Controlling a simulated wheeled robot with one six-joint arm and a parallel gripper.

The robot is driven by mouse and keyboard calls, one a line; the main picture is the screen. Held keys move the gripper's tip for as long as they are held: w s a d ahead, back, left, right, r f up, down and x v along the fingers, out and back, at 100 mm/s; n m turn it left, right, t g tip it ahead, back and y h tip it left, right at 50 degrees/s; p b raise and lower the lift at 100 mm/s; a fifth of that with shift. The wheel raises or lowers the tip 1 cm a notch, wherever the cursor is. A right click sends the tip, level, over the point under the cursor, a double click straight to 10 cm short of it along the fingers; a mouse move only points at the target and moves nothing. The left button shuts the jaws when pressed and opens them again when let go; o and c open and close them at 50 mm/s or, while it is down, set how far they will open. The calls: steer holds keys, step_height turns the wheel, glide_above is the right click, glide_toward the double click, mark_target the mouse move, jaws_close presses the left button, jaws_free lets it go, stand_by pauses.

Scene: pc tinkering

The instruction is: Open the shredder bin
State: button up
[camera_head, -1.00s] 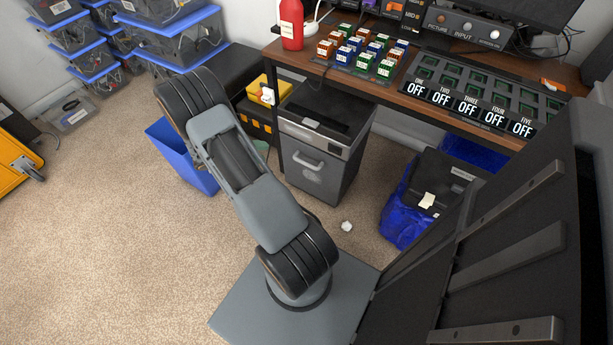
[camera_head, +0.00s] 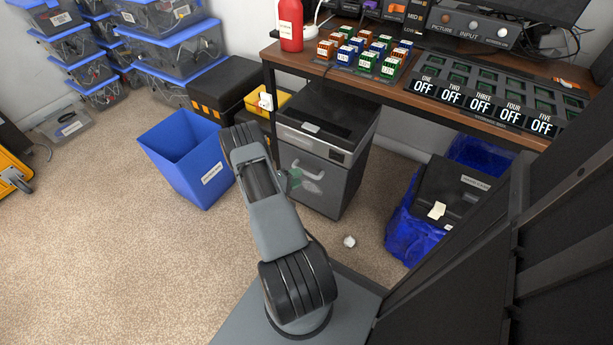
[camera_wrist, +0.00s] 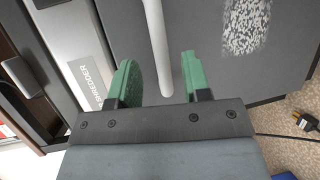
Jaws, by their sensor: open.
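The shredder (camera_head: 325,112) is a dark grey box under the desk, with a black top and a light panel. Its bin front (camera_head: 335,185) looks closed and flush, and carries a pale handle (camera_head: 312,186) partly hidden by my arm. In the wrist view the handle (camera_wrist: 156,40) is a light bar running between my gripper's two green fingers. My gripper (camera_wrist: 157,62) is open, one finger on each side of the bar, with gaps visible. A "SHREDDER" label (camera_wrist: 84,82) shows on the left there. In the head view only a bit of green finger shows beside the handle.
A blue waste bin (camera_head: 190,160) stands left of my arm. A crumpled paper ball (camera_head: 349,242) lies on the carpet before the shredder. A black box in blue plastic (camera_head: 440,195) sits at right. The desk edge (camera_head: 420,108) overhangs the shredder.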

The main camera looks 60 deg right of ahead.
mark_target(307, 172)
steer(key=shift+b+x, duration=0.5)
steer(key=shift+x, duration=2.2)
steer(key=shift+c, duration=0.2)
jaws_close()
